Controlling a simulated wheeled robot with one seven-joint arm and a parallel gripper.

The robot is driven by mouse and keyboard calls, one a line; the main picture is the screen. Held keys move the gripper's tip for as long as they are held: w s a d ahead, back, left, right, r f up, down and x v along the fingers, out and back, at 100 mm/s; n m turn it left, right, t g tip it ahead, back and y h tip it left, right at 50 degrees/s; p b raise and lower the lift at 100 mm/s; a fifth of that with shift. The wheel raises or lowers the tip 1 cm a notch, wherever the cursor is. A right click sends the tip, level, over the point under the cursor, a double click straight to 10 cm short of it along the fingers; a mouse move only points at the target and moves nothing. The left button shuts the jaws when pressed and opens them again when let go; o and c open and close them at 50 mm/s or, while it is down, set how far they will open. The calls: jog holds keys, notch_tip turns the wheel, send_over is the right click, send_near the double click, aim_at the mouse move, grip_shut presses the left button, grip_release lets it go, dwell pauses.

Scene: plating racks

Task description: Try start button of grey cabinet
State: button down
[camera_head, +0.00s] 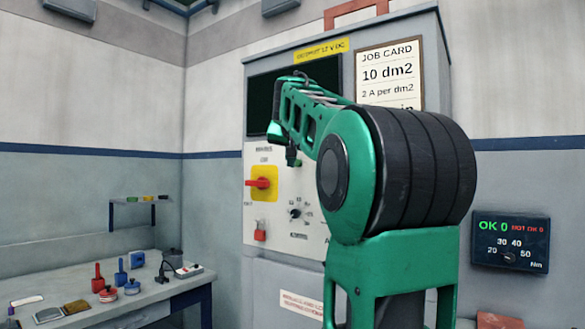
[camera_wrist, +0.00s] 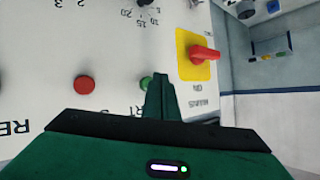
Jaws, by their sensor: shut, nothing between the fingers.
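The grey cabinet (camera_head: 342,37) stands in the middle of the head view, with a white control panel (camera_head: 262,207). In the wrist view the panel appears upside down. A green button (camera_wrist: 146,82) shows there, partly hidden behind my gripper (camera_wrist: 160,77); its partly covered label ends in "RT". A red button (camera_wrist: 84,85) is to its left. My gripper is shut and empty, its fingertips over the right part of the green button. I cannot tell whether they touch it. In the head view my arm hides much of the panel's right side.
A red mains switch on a yellow plate (camera_wrist: 195,65) is close to my fingertips on the right.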

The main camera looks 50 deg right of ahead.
jog(key=shift+a, duration=0.25)
jog(key=shift+s+a, duration=0.15)
jog(key=shift+a, duration=1.05)
jog(key=shift+s+a, duration=0.1)
jog(key=shift+a, duration=1.05)
jog(key=s+a+f+n+g+y, duration=0.1)
jog(key=s+a+f+y, duration=0.15)
jog(key=f, duration=0.75)
jog(key=s+a+f+n+g+y, duration=0.15)
jog(key=s+a+f, duration=0.25)
jog(key=f, duration=0.5)
jog(key=s+a+f+n+g+y, duration=0.1)
jog(key=s+a+f+g, duration=0.2)
jog(key=f, duration=0.7)
jog(key=s+a+f+n+g+y, duration=0.1)
jog(key=s+a+f+y, duration=0.1)
jog(key=s+a+f, duration=0.4)
jog(key=s+a+f+n+g+y, duration=0.1)
jog(key=s+a+f+y, duration=0.1)
jog(key=s+a+f, duration=0.5)
jog(key=s+f, duration=0.3)
jog(key=f, duration=0.3)
jog(key=shift+s+a+f+g, duration=0.25)
jog(key=shift+s+f+g, duration=0.05)
jog(key=shift+s+g, duration=0.1)
jog(key=shift+d, duration=0.15)
